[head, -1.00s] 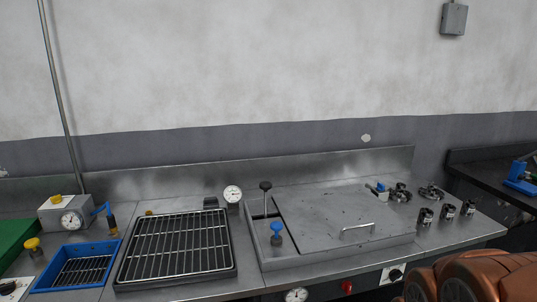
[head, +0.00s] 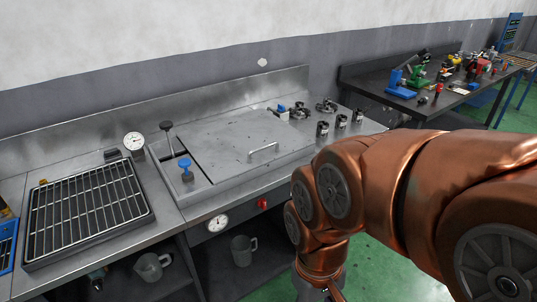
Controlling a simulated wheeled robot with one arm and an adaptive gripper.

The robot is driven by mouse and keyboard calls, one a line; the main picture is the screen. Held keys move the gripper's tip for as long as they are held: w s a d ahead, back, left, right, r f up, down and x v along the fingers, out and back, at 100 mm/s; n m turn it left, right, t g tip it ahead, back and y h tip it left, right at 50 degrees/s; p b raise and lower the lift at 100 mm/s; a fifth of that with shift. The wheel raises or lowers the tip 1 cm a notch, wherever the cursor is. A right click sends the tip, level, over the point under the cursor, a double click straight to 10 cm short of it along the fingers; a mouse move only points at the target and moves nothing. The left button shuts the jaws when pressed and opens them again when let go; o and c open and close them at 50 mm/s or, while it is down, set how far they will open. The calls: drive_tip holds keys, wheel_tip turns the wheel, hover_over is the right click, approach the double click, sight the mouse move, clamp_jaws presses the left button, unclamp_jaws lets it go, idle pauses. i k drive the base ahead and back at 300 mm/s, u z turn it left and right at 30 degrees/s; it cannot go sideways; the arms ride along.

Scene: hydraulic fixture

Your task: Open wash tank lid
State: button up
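The wash tank lid (head: 232,137) is a flat grey metal panel lying flat over the wash tank (head: 205,192) in the steel bench. An open strip shows at the tank's left, with a blue-topped knob (head: 185,165) and a black-topped knob (head: 166,127). My copper-coloured arm hangs at the right, in front of the bench. My gripper is not clearly seen; the arm's lower end runs off the bottom edge, well away from the handle.
A wire rack tray (head: 85,215) sits left of the tank. A round gauge (head: 134,141) stands behind it. Several small fittings (head: 322,129) stand right of the lid. Mugs (head: 242,250) are on the shelf below. A dark table (head: 430,100) with tools stands at the right.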

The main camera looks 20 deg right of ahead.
sight(226, 149)
drive_tip(key=u, duration=0.2)
drive_tip(key=k, duration=0.5)
drive_tip(key=u, duration=0.55)
drive_tip(key=k, duration=0.75)
drive_tip(key=z, duration=0.65)
drive_tip(key=i, duration=1.7)
drive_tip(key=u, duration=0.5)
